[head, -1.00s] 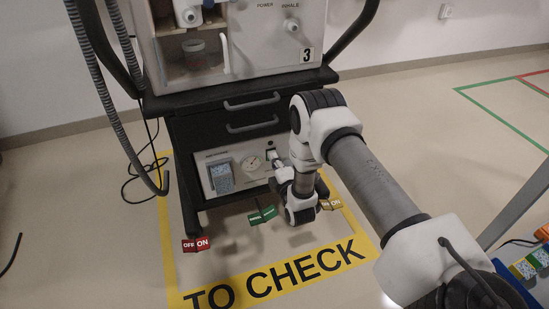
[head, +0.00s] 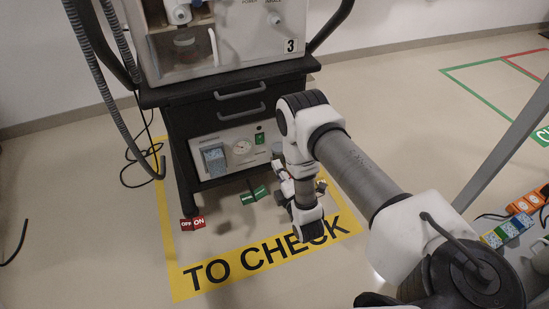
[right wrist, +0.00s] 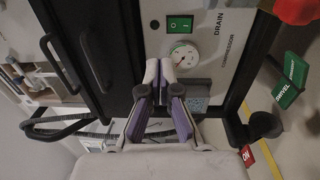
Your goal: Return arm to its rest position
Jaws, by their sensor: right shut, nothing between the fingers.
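My right gripper (head: 281,170) is shut and empty. In the head view it is small and partly hidden by my wrist, low in front of the ventilator cart's (head: 225,92) right side. In the right wrist view the fingers of my right gripper (right wrist: 160,73) meet in front of the light lower panel. That panel carries a round gauge (head: 241,147) and a lit green switch (head: 260,138). In the wrist view the gauge (right wrist: 183,55) and the green switch (right wrist: 180,24) lie just beyond the fingertips. My left gripper is in neither view.
A red OFF/ON tag (head: 192,223) and a green tag (head: 254,196) stand out low before the cart. A yellow floor marking reads TO CHECK (head: 205,293). Colored boxes (head: 510,228) lie at the right. Corrugated hoses (head: 108,85) hang at the left.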

